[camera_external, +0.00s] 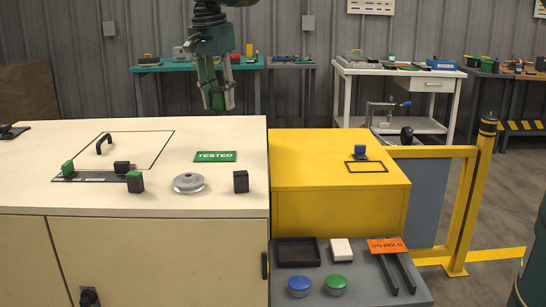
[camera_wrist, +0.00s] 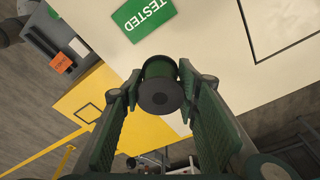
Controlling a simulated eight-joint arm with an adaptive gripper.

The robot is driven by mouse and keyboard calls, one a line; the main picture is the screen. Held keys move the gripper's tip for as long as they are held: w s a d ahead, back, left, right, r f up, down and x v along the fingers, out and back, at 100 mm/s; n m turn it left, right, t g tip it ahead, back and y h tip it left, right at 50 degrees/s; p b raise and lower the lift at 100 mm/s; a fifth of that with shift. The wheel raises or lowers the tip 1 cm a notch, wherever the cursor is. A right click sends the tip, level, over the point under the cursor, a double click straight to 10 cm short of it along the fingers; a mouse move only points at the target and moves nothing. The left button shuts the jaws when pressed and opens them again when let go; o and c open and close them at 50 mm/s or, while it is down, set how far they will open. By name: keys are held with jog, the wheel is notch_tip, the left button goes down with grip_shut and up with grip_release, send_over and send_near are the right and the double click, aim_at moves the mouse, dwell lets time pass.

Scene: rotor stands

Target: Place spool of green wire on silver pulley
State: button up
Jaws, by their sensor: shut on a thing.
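The spool of green wire (camera_wrist: 161,97) is between my gripper's green fingers in the wrist view. Its dark round end faces the camera, with a little green wire showing at its edge. My gripper (camera_external: 218,100) is shut on the spool, raised above the far part of the cream bench in the external view. The spool is hard to make out there. The silver pulley (camera_external: 188,183) lies flat on the cream bench top, nearer the camera and lower than my gripper. Nothing sits on it. I cannot make out the pulley in the wrist view.
A green TESTED sign (camera_external: 215,156) lies behind the pulley. A black block (camera_external: 241,182) stands to its right and a green-topped block (camera_external: 135,182) to its left. The yellow cabinet (camera_external: 330,165) adjoins the cream bench (camera_external: 60,200) on the right.

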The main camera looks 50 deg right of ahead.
jog(key=s+a+r+n, duration=0.1)
jog(key=s+a, duration=0.6)
jog(key=a, duration=0.4)
jog(key=s+a+r+n, duration=0.1)
jog(key=s+a, duration=0.6)
jog(key=a, duration=0.3)
jog(key=shift+s+a+n+t, duration=0.15)
jog(key=shift+a+n+t, duration=0.15)
jog(key=shift+a+n, duration=0.1)
send_over(189, 175)
jog(key=shift+a+f, duration=0.15)
jog(key=shift+f, duration=2.9)
jog(key=shift+f, duration=0.1)
jog(key=shift+f+p, duration=0.3)
jog(key=shift+f, duration=1.45)
jog(key=shift+f, duration=0.15)
jog(key=o, duration=1)
